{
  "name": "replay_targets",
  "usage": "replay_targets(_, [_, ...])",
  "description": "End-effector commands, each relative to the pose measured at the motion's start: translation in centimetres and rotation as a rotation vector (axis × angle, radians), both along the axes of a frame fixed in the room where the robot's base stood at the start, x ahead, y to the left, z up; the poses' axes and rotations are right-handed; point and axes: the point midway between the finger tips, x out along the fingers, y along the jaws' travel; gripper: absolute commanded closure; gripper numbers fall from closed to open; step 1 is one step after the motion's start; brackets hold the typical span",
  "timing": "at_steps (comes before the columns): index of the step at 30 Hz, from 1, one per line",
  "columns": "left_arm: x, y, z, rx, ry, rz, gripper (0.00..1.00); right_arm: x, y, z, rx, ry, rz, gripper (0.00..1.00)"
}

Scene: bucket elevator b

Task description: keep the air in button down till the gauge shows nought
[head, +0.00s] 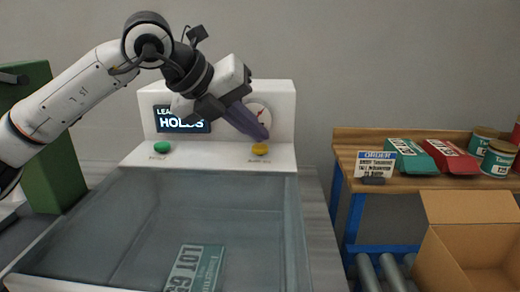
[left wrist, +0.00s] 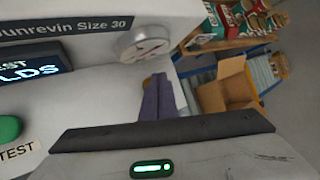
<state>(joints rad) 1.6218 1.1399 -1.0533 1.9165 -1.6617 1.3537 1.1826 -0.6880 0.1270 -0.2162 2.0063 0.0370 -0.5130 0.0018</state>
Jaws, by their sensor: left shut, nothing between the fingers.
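A white machine (head: 215,95) stands behind a clear-walled chamber. A yellow button (head: 260,149) sits on its ledge; its label is too small to read. My left gripper (head: 263,132) is shut and empty, its purple fingers pointing down at the yellow button. The tips are just above it or touching it; I cannot tell which. In the left wrist view the fingers (left wrist: 158,85) hide most of the button. The round gauge (head: 258,112) is partly covered by the gripper in the head view. It shows in the left wrist view (left wrist: 145,42), but its reading is unclear. My right gripper is out of view.
A green button (head: 162,147), labelled TEST in the wrist view, is left on the ledge. A screen (head: 180,120) reads HOLDS. A LOT packet (head: 195,268) lies in the chamber (head: 295,215). Right are a shelf (head: 345,150) with packets and tins, and an open carton (head: 470,210).

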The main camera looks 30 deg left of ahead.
Motion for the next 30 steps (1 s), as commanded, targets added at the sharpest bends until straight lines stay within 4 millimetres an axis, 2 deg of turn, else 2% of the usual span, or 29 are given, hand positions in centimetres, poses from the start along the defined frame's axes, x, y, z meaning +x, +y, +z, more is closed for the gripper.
replay_targets(30, [-0.01,-0.01,-0.79,0.000,0.000,0.000,1.00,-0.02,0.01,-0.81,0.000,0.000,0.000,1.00])
